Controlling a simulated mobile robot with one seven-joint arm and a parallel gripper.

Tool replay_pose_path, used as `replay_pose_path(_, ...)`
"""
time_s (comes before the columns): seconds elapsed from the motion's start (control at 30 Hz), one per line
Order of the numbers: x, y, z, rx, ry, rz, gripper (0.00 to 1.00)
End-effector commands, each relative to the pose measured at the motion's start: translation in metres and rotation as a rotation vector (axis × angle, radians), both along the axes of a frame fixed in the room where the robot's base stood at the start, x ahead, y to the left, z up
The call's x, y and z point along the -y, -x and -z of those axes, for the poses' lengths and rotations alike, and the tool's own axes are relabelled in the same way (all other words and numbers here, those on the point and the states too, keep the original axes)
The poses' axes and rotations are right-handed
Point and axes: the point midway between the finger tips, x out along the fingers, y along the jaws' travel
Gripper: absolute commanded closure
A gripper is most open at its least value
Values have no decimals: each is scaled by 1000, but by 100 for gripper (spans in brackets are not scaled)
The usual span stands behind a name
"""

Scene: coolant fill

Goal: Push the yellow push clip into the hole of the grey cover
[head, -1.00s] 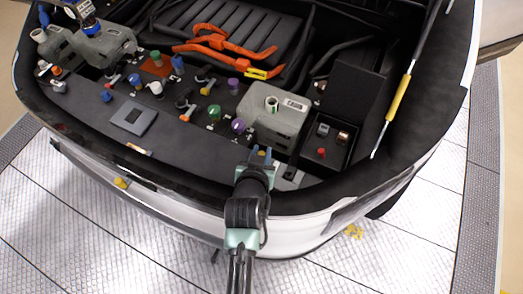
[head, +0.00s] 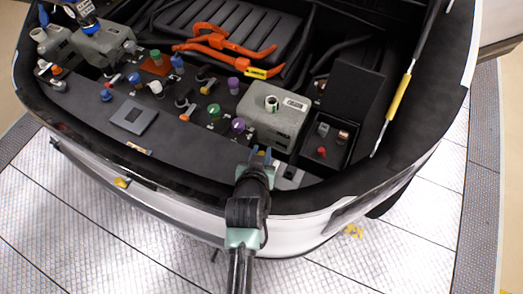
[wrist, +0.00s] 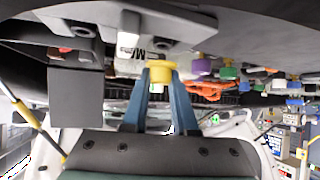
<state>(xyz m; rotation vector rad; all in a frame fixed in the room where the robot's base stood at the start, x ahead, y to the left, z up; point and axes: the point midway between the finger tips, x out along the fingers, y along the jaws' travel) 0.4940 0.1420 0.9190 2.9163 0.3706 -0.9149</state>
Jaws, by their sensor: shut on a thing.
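My gripper (head: 260,157) is shut on the yellow push clip (wrist: 161,72), with its blue fingers (wrist: 163,105) on either side of it. In the head view my gripper is over the front edge of the bay, and the clip is too small to make out clearly. A grey plate (head: 292,178), probably the grey cover, lies just right of my gripper; it also shows at the top of the wrist view (wrist: 115,15). The clip appears apart from it. I cannot tell which hole is meant.
A grey reservoir (head: 275,118) with a white-rimmed neck stands behind my gripper. A black box (head: 325,165) holding small parts, with its lid raised, is at right. Several coloured caps (head: 213,110) stand to the left. Orange cables (head: 225,45) lie farther back.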

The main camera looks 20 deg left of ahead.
Motion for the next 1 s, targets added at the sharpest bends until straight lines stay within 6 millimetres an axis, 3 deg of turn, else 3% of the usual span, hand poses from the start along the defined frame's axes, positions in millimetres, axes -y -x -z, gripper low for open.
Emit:
replay_pose_path(0.8, 0, 0, 22, -1, 0, 0, 100)
replay_pose_path(0.83, 0, 0, 21, -1, 0, 0, 68)
replay_pose_path(1.0, 0, 0, 20, -1, 0, 0, 39)
